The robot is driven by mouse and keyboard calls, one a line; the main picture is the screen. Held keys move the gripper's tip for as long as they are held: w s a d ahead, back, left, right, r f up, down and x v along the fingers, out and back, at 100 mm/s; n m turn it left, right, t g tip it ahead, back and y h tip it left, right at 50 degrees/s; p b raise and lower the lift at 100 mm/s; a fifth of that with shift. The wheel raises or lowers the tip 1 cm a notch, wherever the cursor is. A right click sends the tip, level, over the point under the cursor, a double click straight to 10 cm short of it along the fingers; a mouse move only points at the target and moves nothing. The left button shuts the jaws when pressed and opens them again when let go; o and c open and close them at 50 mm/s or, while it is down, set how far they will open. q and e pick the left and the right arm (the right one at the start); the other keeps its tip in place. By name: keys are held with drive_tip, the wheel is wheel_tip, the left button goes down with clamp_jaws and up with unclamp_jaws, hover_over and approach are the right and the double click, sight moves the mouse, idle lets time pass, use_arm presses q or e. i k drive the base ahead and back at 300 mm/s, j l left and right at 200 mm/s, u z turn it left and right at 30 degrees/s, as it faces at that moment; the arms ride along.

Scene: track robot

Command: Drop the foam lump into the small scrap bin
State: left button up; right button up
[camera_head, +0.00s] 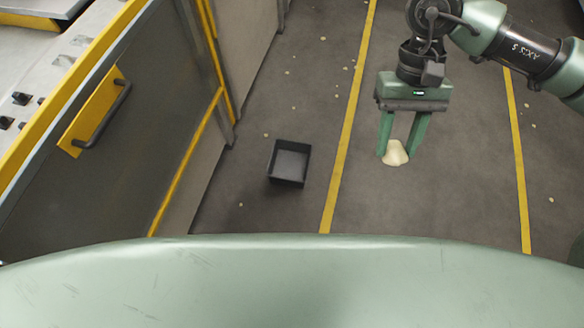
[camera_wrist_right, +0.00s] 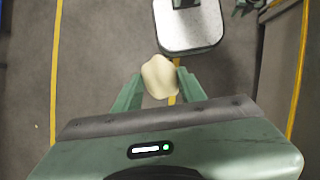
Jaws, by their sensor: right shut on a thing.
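The foam lump (camera_head: 396,153) is cream-coloured and rounded, and sits between the fingertips of my right gripper (camera_head: 400,152). The right gripper is shut on it, with the fingers pointing down. In the right wrist view the lump (camera_wrist_right: 159,77) shows between the two green fingers. I cannot tell exactly how high it is above the floor. The small scrap bin (camera_head: 289,163) is a dark, square, open-topped box on the floor, left of the right gripper in the head view. Its visible inside looks empty.
A yellow floor line (camera_head: 346,128) runs between the bin and the right gripper. Another yellow line (camera_head: 518,160) lies to the right. A grey cabinet door with a yellow handle plate (camera_head: 93,112) stands at the left. Small pale scraps dot the grey floor, which is otherwise open.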

sight(293, 169)
drive_tip(key=u, duration=0.55)
drive_tip(key=i+l+u, duration=0.15)
drive_tip(key=l+u, duration=0.25)
drive_tip(key=i+l+u, duration=0.15)
drive_tip(key=l+u, duration=0.75)
drive_tip(key=l, duration=1.25)
